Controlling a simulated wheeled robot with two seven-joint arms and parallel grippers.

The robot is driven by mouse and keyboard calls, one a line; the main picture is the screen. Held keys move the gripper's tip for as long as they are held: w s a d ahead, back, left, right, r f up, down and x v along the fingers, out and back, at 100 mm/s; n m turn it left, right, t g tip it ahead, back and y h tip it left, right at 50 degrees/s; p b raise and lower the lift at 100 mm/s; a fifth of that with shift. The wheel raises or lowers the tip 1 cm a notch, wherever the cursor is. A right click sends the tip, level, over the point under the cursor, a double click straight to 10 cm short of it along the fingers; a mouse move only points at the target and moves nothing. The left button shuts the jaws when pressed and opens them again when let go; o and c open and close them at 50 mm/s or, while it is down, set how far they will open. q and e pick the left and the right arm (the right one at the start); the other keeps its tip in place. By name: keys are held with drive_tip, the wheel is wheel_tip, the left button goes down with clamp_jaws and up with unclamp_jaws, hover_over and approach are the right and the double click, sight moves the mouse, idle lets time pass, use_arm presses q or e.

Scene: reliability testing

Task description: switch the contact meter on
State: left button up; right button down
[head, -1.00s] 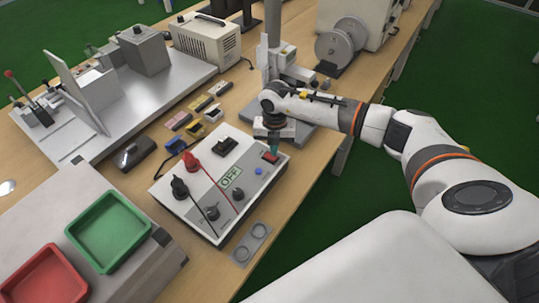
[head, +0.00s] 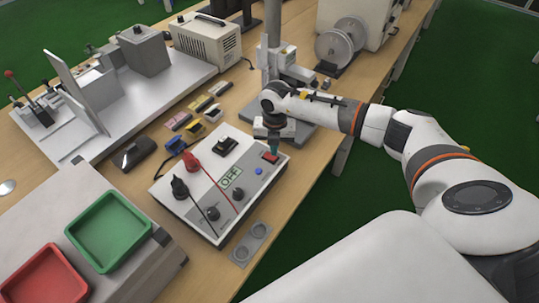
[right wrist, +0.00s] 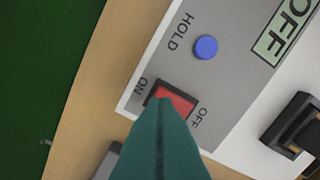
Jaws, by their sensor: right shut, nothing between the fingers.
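The contact meter (head: 215,190) is a white and grey box on the bench, with a display reading OFF (head: 231,178). Its red rocker switch (head: 270,157) sits at the panel's far right corner, beside a blue button (head: 259,171). In the right wrist view the red switch (right wrist: 177,98) lies between the labels ON and OFF, with a blue HOLD button (right wrist: 206,47) near it. My right gripper (head: 273,151) is shut and empty, its teal fingertips (right wrist: 160,105) over the switch and hiding part of it. I cannot tell whether they touch. My left gripper is not in view.
Red and black plugs with leads stand on the meter's panel. A grey two-hole plate (head: 250,244) lies in front of it. Green (head: 108,231) and red (head: 43,277) trays are at the left. A stand (head: 285,70) rises behind my right gripper. The bench edge is close on the right.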

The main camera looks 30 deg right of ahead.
sight(274, 158)
drive_tip(key=shift+f+b, duration=0.8)
drive_tip(key=shift+f, duration=0.25)
idle(0.4)
drive_tip(key=shift+r, duration=0.2)
drive_tip(key=shift+r+p, duration=2.7)
drive_tip(key=shift+r, duration=0.7)
